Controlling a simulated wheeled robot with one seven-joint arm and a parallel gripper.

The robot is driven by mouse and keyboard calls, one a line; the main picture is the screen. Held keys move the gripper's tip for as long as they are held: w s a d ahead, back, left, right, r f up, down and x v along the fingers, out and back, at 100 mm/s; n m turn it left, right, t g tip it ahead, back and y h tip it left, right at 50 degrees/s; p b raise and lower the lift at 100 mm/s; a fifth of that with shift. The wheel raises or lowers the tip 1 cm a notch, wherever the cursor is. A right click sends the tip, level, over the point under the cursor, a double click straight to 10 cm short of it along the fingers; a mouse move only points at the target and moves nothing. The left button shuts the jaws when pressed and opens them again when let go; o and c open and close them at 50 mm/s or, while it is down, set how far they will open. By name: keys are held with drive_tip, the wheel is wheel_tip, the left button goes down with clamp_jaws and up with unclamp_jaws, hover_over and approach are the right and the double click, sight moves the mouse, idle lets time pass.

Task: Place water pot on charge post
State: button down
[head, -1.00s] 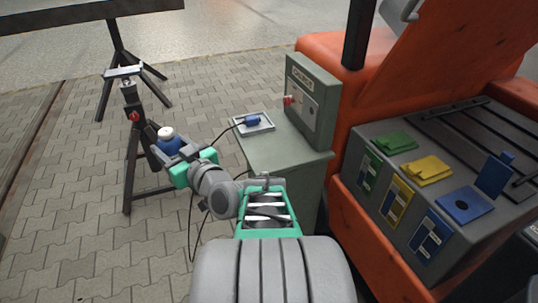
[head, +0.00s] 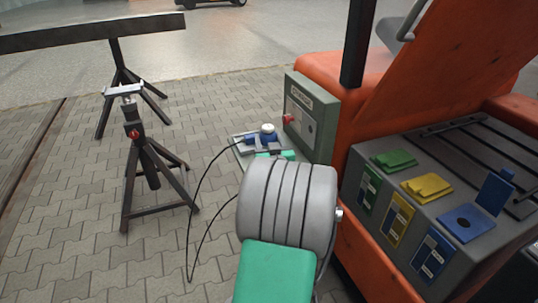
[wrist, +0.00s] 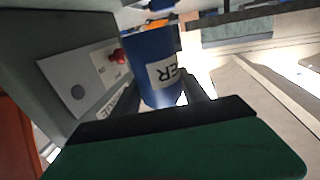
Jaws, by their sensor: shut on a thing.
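The water pot (head: 268,129) is blue with a white lid. My gripper (head: 266,146) is shut on it and holds it over the low top of the charge post, in front of the upright panel (head: 312,118). I cannot tell whether its base touches the top. In the wrist view the pot (wrist: 152,62) shows a white label ending in "ER", between my dark gripper fingers (wrist: 163,88). The post's panel (wrist: 82,78) with a red knob is close at its left there. My arm hides most of the post's lower body.
A pale tray (head: 240,149) with a black cable lies left of the pot. A dark trestle stand (head: 150,165) stands on the paving at left. The orange vehicle (head: 322,55) with a grey box of green, yellow and blue plates (head: 428,187) is at right.

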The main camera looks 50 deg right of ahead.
drive_tip(key=f, duration=0.1)
drive_tip(key=w+d+f, duration=0.1)
drive_tip(key=d+f, duration=0.1)
drive_tip(key=shift+w+d+f, duration=0.2)
drive_tip(key=shift+w+f, duration=0.15)
drive_tip(key=shift+f, duration=0.05)
drive_tip(key=shift+d+f+b, duration=0.1)
drive_tip(key=shift+f+b, duration=0.25)
drive_tip(key=shift+f, duration=1.25)
drive_tip(key=shift+f, duration=0.2)
drive_tip(key=c, duration=0.6)
unclamp_jaws()
